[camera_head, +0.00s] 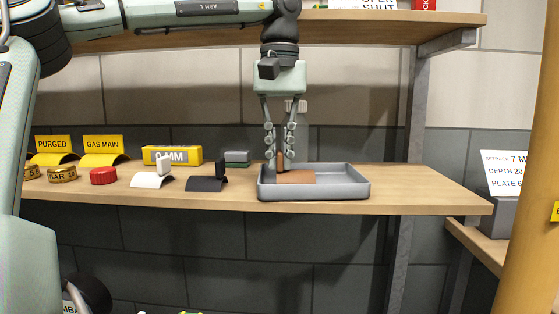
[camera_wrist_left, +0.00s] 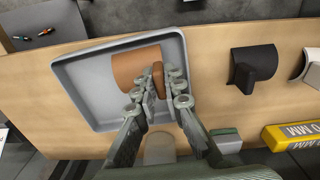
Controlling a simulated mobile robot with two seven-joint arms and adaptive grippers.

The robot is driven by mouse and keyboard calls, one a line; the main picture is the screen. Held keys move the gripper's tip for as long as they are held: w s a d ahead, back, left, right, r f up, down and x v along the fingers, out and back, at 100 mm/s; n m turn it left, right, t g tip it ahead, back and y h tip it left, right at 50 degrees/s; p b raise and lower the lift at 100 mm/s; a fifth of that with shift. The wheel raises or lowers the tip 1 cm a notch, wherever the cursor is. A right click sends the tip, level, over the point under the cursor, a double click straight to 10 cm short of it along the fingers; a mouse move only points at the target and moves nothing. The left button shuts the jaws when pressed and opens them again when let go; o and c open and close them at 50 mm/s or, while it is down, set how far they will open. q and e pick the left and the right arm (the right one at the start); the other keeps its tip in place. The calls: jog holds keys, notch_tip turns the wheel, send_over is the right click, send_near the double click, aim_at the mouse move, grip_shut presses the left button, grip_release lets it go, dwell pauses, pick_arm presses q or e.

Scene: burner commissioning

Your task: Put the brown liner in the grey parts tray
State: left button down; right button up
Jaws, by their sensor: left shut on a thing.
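The brown liner (camera_head: 298,177) is a curved piece with an upright grip tab, and it sits within the grey parts tray (camera_head: 345,190) on the wooden shelf. My left gripper (camera_head: 280,162) points down over the tray's left part and is shut on the liner's tab. In the left wrist view, the fingers (camera_wrist_left: 162,95) close around the tab of the liner (camera_wrist_left: 130,68), and the tray (camera_wrist_left: 92,105) surrounds it. I cannot tell whether the liner touches the tray floor. My right gripper is not in view.
A black liner (camera_head: 207,183) and a white liner (camera_head: 152,180) stand left of the tray. Behind are a yellow "0 MM" block (camera_head: 172,155) and a grey-green block (camera_head: 237,158). A red cap (camera_head: 103,176) lies further left. The shelf right of the tray is clear.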

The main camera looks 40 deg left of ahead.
aim_at(280, 152)
pick_arm(q)
jog(key=shift+f, duration=0.7)
jog(key=c, duration=1.6)
grip_release()
jog(key=shift+r, duration=3.8)
